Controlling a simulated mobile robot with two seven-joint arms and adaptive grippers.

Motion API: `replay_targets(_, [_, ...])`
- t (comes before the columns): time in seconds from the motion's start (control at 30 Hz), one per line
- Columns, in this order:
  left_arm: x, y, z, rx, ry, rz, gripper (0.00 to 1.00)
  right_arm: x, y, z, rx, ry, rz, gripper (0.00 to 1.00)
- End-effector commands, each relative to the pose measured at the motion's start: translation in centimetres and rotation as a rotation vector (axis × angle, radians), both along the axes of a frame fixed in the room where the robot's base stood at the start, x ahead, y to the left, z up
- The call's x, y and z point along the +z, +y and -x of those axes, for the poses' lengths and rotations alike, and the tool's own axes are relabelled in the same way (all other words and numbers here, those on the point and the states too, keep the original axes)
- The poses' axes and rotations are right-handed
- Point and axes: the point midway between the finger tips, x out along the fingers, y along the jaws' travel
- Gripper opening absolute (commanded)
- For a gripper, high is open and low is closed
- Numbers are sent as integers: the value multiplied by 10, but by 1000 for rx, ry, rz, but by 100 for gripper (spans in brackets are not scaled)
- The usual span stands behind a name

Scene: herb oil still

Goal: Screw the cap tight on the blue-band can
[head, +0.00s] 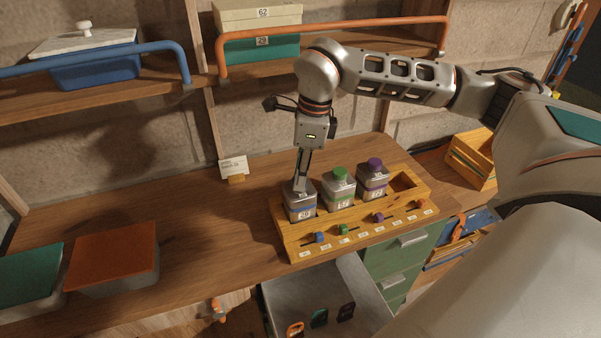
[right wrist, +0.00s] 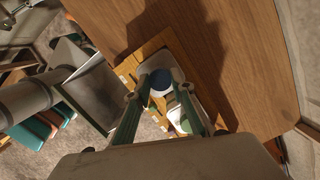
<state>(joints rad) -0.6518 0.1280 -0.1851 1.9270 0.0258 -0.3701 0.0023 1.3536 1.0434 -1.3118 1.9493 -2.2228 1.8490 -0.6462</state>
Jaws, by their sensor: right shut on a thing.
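The blue-band can (head: 300,208) stands upright in the leftmost place of a wooden rack (head: 290,238). My right gripper (head: 301,186) points down over its top and is shut on the cap. In the right wrist view the blue cap (right wrist: 160,80) shows between the two fingers. In the head view the fingers hide most of the cap, and I cannot tell how tight it sits. My left gripper is not in view.
A green-capped can (head: 339,190) and a purple-capped can (head: 373,180) stand close to the right in the rack. Small coloured knobs line its front. An orange-lidded box (head: 113,256) is at left. The bench (head: 200,220) between is clear. A drawer (head: 350,275) stands open below.

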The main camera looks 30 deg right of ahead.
Motion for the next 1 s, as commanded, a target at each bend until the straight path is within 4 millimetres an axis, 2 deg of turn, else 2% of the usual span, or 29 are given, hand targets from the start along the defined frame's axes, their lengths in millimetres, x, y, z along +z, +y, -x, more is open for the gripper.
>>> replay_targets(0.03, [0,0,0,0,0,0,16,0,0,0,0,0,0,10])
replay_targets(0.07, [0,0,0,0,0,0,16,0,0,0,0,0,0,2])
replay_targets(0.1, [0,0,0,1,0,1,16,0,0,0,0,0,0,1])
replay_targets(0.23, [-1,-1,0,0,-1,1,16,0,0,0,-14,-1,1,0])
replay_targets(0.37, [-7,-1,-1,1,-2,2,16,-1,0,0,-105,-2,0,0])
replay_targets(0.67, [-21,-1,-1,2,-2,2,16,-2,0,0,-415,-1,0,0])
replay_targets(1.0, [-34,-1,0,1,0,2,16,-1,0,-1,-856,-4,0,0])
